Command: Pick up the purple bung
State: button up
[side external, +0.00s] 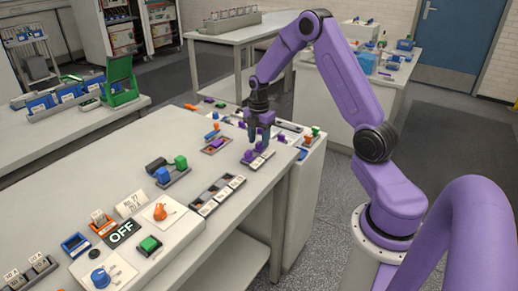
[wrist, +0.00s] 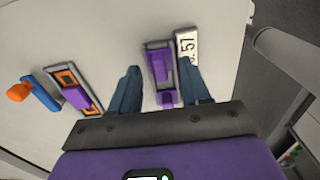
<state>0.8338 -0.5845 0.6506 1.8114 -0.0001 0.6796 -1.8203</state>
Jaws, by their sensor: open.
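My gripper (side external: 260,138) is open and points down over the far end of the bench. In the wrist view its two blue-grey fingers (wrist: 160,70) stand either side of a grey holder (wrist: 149,46). A purple block (wrist: 159,63) lies in this holder, with a smaller purple piece (wrist: 168,99) at its near end. Another purple piece (wrist: 76,97) lies across an orange-and-black framed holder to the left. I cannot tell for sure which purple piece is the bung. Nothing is held. In the side view the fingers partly hide the purple pieces (side external: 248,156) beneath them.
A white number label (wrist: 187,48) lies beside the right finger. A blue-and-orange piece (wrist: 38,92) lies at the far left of the wrist view. A row of slots (side external: 217,195), an orange knob (side external: 160,211) and an OFF sign (side external: 122,234) stand nearer on the bench.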

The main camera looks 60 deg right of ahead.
jog(key=shift+f, duration=0.25)
grip_shut()
jog(key=shift+r, duration=0.1)
